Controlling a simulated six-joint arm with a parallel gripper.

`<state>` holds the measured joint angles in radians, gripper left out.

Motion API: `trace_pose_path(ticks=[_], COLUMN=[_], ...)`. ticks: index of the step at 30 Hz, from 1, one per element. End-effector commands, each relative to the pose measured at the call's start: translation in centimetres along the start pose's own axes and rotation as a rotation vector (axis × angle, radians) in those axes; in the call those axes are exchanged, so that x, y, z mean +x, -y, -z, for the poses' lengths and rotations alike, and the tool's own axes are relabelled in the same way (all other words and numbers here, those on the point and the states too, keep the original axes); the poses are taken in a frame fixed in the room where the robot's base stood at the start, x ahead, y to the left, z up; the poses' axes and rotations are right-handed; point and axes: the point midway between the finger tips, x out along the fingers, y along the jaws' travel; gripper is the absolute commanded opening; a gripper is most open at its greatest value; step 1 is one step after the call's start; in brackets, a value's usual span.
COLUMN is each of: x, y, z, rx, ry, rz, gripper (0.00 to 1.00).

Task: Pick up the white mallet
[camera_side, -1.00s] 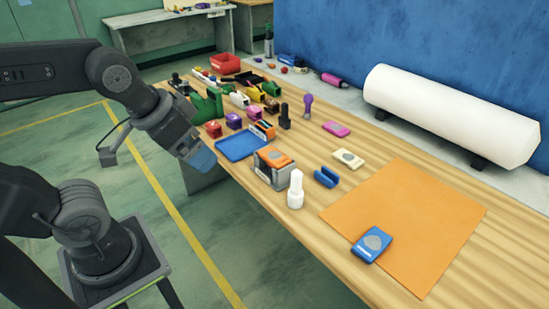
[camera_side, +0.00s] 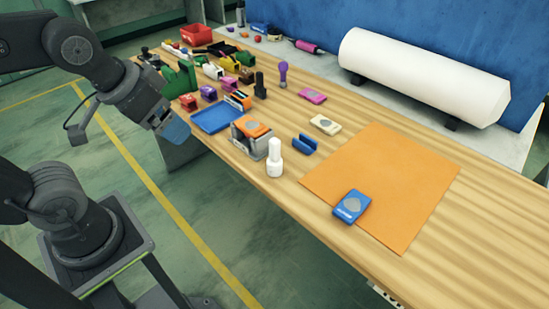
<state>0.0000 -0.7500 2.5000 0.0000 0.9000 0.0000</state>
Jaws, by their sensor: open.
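The white mallet (camera_side: 274,160) stands upright near the front edge of the wooden table, with a thick round lower part and a narrower top. It is just in front of a grey block with an orange top (camera_side: 252,137). My gripper (camera_side: 176,132), with a blue end, hangs off the table's front edge, to the left of the mallet and well apart from it. It is open, and nothing shows in it. Its fingers are hard to make out from this side.
A blue tray (camera_side: 216,117) lies between my gripper and the mallet. A blue holder (camera_side: 304,144) is right of the mallet. An orange sheet (camera_side: 400,180) bears a blue punch (camera_side: 351,206). Several small tools crowd the far left; a white roll (camera_side: 425,78) lies at the back.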

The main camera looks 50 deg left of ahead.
Motion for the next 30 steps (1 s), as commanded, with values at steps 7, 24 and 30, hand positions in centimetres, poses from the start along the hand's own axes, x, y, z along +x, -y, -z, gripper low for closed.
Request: trace_pose_path(ticks=[7, 24, 30], x=[0.0, 0.6, 3.3], y=[0.0, 0.0, -0.2], z=[0.0, 3.5, 9.3], rx=[0.000, 0.207, 0.581], ry=[0.000, 0.073, 0.196], rz=[0.000, 0.002, -0.025], gripper=[0.66, 0.55, 0.55])
